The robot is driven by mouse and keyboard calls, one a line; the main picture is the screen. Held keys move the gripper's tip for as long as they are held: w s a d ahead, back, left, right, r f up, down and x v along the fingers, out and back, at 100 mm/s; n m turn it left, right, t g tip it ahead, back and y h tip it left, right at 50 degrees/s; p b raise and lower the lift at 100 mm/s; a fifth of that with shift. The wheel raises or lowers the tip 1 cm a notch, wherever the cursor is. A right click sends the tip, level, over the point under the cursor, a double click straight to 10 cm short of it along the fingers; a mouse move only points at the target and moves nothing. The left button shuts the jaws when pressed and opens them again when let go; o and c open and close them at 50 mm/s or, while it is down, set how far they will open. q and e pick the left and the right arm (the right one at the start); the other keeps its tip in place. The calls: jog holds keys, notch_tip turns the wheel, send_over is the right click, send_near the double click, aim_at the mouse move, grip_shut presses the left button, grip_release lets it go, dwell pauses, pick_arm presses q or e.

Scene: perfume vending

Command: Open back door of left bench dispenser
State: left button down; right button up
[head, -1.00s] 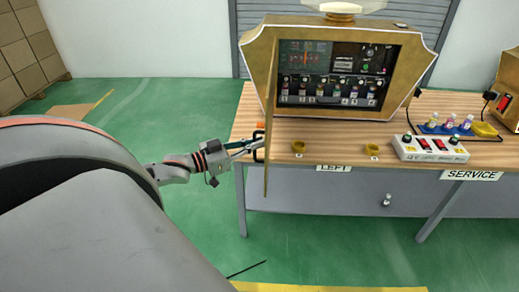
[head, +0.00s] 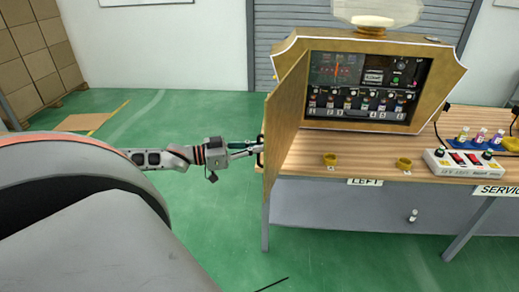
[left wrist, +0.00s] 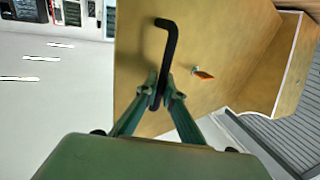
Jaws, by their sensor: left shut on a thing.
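The left bench dispenser (head: 290,62) is a gold-framed cabinet on the wooden bench, with its inside panel and a row of small bottles (head: 362,104) exposed. Its back door (head: 287,115) is hinged at the left and swung well open toward me. The door also shows in the left wrist view (left wrist: 225,40), with a black bar handle (left wrist: 168,45) and a small orange-tipped latch (left wrist: 203,73). My left gripper (left wrist: 160,92) is shut on the handle's lower end; in the head view the left gripper (head: 256,147) is at the door's outer face. My right gripper is not in view.
Cardboard boxes (head: 35,55) stand at the far left.

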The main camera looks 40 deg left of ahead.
pick_arm(q)
jog(key=shift+s+f, duration=0.2)
jog(key=shift+f, duration=0.05)
jog(key=c, duration=2.5)
grip_release()
jog(key=shift+a+r, duration=0.1)
jog(key=shift+r, duration=0.15)
jog(key=shift+a, duration=0.15)
jog(key=shift+v, duration=5.95)
